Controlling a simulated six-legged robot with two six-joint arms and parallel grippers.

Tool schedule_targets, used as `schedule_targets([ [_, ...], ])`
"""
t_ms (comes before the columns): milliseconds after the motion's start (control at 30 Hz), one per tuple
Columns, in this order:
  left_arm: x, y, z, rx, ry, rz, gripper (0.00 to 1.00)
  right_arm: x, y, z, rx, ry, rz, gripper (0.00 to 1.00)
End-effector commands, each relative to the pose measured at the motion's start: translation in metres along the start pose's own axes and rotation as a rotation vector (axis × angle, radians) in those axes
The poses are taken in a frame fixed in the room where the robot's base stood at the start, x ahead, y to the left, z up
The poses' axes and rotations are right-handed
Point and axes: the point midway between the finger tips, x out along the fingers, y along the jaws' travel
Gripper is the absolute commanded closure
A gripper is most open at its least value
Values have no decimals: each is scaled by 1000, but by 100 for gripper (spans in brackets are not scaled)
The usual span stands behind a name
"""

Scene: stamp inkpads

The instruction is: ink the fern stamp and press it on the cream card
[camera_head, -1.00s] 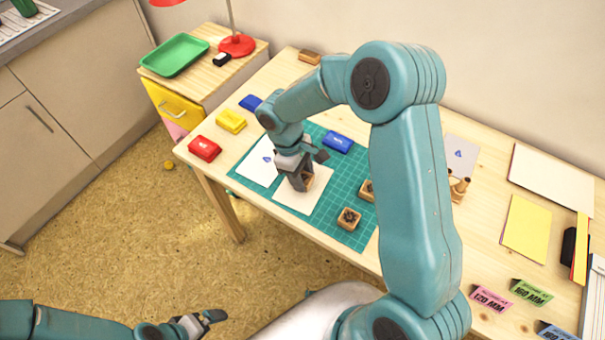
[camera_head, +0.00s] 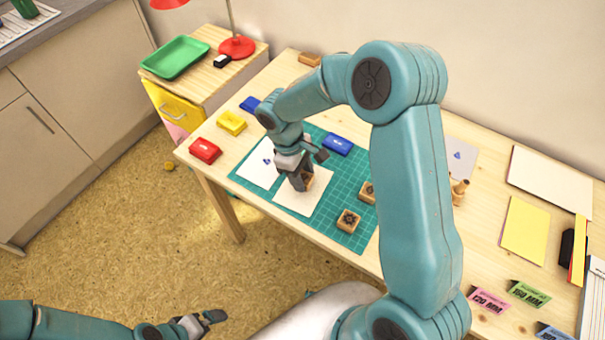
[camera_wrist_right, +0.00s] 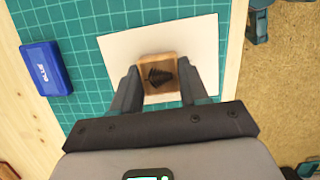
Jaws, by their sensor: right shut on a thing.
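My right gripper (camera_head: 301,182) is shut on the fern stamp (camera_head: 308,180), a small wooden block. In the right wrist view the fern stamp (camera_wrist_right: 159,77) sits between the fingers, with a dark fern picture on its top. It is over the cream card (camera_head: 311,200), near one edge; the card (camera_wrist_right: 197,47) lies on the green mat. I cannot tell whether the stamp touches the card. My left gripper (camera_head: 205,321) is low at the bottom left, away from the table, apparently empty; its jaws are too small to judge.
Another wooden stamp (camera_head: 348,220) stands right of the cream card. My right arm hides part of the table.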

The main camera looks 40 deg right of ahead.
Motion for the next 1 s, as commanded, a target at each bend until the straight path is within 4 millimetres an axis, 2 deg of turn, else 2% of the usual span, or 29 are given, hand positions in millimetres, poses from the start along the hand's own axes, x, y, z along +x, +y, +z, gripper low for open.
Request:
schedule_targets([
  [167,-4,1,0,0,0,0,0,-5,0,1,0,1,1,78],
  [733,-37,14,1,0,0,0,0,-53,0,14,1,1,1,78],
  [1000,-37,13,1,0,0,0,0,-53,0,15,1,0,1,78],
])
